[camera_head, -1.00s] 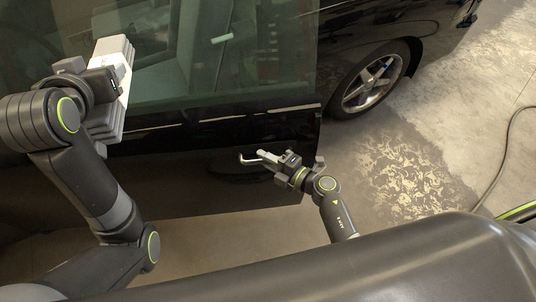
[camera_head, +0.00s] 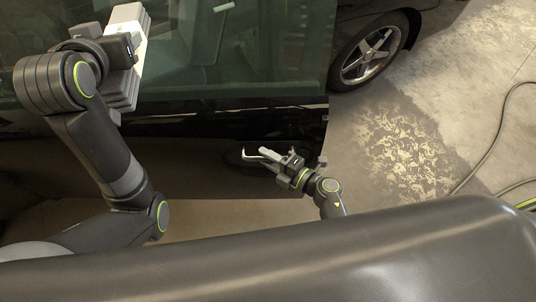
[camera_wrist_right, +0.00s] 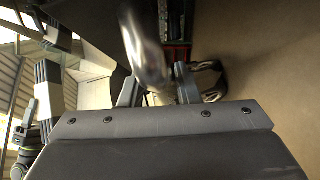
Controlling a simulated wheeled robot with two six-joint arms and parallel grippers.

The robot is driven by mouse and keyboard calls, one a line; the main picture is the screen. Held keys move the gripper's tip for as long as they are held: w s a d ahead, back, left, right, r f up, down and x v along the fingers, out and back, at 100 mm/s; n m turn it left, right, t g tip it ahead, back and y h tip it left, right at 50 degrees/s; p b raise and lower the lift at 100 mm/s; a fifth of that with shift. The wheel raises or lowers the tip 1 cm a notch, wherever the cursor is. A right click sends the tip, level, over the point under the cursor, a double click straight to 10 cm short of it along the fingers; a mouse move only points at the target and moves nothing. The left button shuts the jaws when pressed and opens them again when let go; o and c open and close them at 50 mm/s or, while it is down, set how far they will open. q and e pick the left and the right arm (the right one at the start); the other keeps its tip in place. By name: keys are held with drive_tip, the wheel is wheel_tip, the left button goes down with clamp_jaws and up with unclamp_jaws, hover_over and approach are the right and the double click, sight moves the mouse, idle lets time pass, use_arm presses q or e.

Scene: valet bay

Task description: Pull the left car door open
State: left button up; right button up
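The black car door (camera_head: 210,172) fills the left and middle of the head view, with its rear edge standing apart from the car body near the wheel. Its bright metal handle (camera_head: 249,155) is at the tip of my right gripper (camera_head: 266,153). In the right wrist view the handle (camera_wrist_right: 145,50) is a large, blurred chrome bar between the two dark fingers (camera_wrist_right: 158,90), which look closed around it; the exact contact is partly hidden. My left gripper (camera_head: 125,55) is raised in front of the door window (camera_head: 200,55); whether its fingers are open is unclear.
The car's rear wheel (camera_head: 368,52) stands beyond the door edge. A dark hose (camera_head: 490,140) lies at the far right.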

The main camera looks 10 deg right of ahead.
use_arm(q)
drive_tip(key=shift+s+r, duration=0.1)
drive_tip(key=shift+s, duration=0.1)
use_arm(e)
drive_tip(key=shift+o, duration=0.7)
drive_tip(key=shift+s+r, duration=0.15)
